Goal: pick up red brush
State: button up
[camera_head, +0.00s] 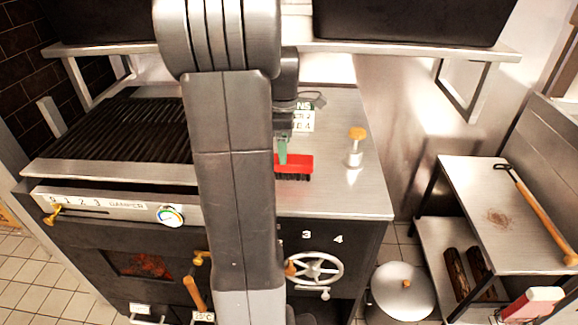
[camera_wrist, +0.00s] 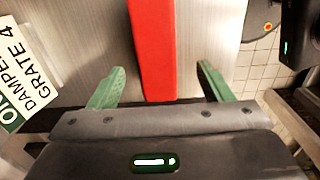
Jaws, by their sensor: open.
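The red brush (camera_head: 297,163) lies on the steel top to the right of the grill, with its dark bristles facing the front edge. Part of it is hidden behind my arm in the head view. In the wrist view the red brush (camera_wrist: 152,45) runs lengthwise between my two green fingers. My gripper (camera_wrist: 158,85) is open, with a finger on each side of the brush and gaps on both sides. In the head view my gripper (camera_head: 283,152) shows one green finger at the brush's back edge. I cannot tell how high the fingers are above the steel.
The grill (camera_head: 130,125) is at left. A shelf (camera_head: 420,51) with dark boxes hangs above.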

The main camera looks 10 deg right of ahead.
jog(key=shift+w+d+f, duration=0.1)
jog(key=shift+d+f, duration=0.05)
jog(key=shift+f, duration=1.2)
jog(key=shift+w+d+f, duration=0.1)
jog(key=shift+f, duration=1.2)
jog(key=c, duration=1.2)
jog(key=shift+o, duration=0.2)
notch_tip(320, 180, up, 10)
jog(key=o, duration=0.5)
jog(key=c, duration=0.3)
jog(key=shift+s, duration=0.1)
